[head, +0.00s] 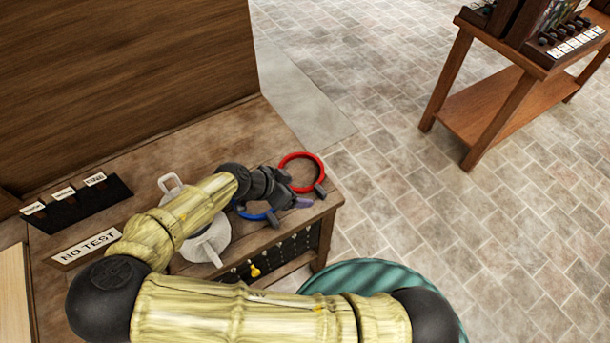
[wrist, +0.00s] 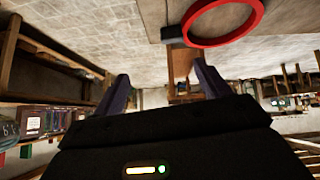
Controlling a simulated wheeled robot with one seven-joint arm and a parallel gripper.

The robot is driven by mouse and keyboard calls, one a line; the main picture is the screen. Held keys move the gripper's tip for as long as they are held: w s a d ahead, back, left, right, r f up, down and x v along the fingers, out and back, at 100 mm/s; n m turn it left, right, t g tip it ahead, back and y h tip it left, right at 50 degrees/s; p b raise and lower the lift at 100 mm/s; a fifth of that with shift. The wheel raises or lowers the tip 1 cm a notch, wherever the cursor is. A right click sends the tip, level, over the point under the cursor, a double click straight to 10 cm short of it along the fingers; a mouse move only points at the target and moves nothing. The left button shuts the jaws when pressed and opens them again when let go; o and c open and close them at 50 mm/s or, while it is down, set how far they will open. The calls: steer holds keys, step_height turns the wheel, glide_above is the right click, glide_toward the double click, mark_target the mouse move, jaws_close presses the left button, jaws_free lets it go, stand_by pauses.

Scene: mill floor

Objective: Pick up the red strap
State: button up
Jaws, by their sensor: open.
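The red strap (head: 302,172) is a ring with a dark block on it, near the right corner of the wooden table (head: 239,128). In the wrist view the red strap (wrist: 223,42) shows at the top, ahead of the fingertips and a little right of centre. My gripper (head: 298,197) is above the table corner, just below the red ring in the head view. Its two purple fingers (wrist: 162,88) stand apart with nothing between them. A blue strap (head: 256,215) lies on the table, partly hidden under my gripper.
A white vessel with handles (head: 205,246) stands beside my arm. A "NO TEST" sign (head: 88,246) and a dark labelled rack (head: 78,203) are at left. A teal striped round thing (head: 375,280) is below the table's right end.

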steer(key=a, duration=0.1)
steer(key=a+r+t, duration=0.1)
steer(key=a, duration=0.1)
steer(key=shift+d, duration=0.1)
steer(key=p, duration=0.2)
glide_toward(318, 188)
steer(key=x, duration=0.4)
steer(key=shift+d, duration=0.15)
steer(key=shift+w+d+f, duration=0.15)
steer(key=shift+d+f, duration=0.05)
steer(key=shift+f, duration=0.25)
